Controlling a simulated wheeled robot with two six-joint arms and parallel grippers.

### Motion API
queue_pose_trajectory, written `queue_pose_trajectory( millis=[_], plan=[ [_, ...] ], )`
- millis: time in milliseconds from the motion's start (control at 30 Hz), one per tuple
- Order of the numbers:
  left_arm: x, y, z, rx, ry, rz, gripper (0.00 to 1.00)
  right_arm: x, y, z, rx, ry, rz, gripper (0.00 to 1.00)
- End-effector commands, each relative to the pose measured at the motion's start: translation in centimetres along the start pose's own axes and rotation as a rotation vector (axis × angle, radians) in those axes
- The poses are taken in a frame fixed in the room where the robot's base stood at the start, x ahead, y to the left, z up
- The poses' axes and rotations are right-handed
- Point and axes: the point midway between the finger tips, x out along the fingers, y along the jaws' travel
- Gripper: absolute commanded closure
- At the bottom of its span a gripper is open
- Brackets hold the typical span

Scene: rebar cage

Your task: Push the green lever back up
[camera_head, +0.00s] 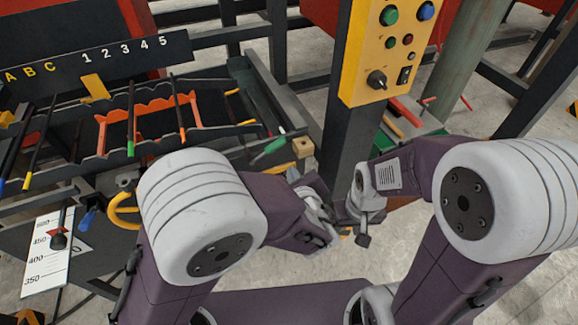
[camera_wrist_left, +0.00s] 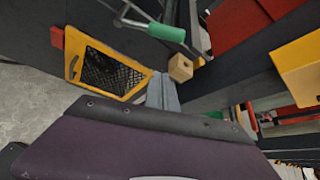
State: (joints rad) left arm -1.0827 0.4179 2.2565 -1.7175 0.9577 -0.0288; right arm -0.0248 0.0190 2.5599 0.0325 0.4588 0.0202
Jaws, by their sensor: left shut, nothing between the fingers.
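My left gripper (camera_head: 322,202) is shut and empty, below and to the right of the lever in the head view. In the left wrist view its grey fingers (camera_wrist_left: 163,92) are together, apart from the lever. My right gripper (camera_head: 362,218) is beside the left one; its fingers are too unclear to read.
A wooden block (camera_head: 303,147) sits just right of the lever, close beyond my left fingers (camera_wrist_left: 180,68). A dark post with a yellow button panel (camera_head: 388,50) stands right of it. A yellow-framed mesh (camera_wrist_left: 110,70) lies left of my fingers in the wrist view.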

Motion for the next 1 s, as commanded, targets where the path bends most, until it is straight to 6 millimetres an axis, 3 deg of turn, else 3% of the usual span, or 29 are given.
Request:
queue_pose_trajectory(
  millis=[367,433,600,1000],
  plan=[
    [8.3,0.2,0.0,-0.001,0.0,0.004,1.0,0.6,0.0,0.1,0.0,0.0,0.0,0.6],
    [7.5,-0.2,1.7,-0.003,-0.002,0.0,1.0,-0.4,0.0,0.0,0.0,0.0,0.0,0.6],
    [6.9,-0.1,3.4,-0.002,0.0,0.0,1.0,-1.0,0.0,-0.1,0.0,0.0,0.0,0.6],
    [6.7,0.1,3.8,0.0,0.001,0.001,1.0,-1.0,0.0,-0.1,0.0,0.0,0.0,0.6]
  ],
)
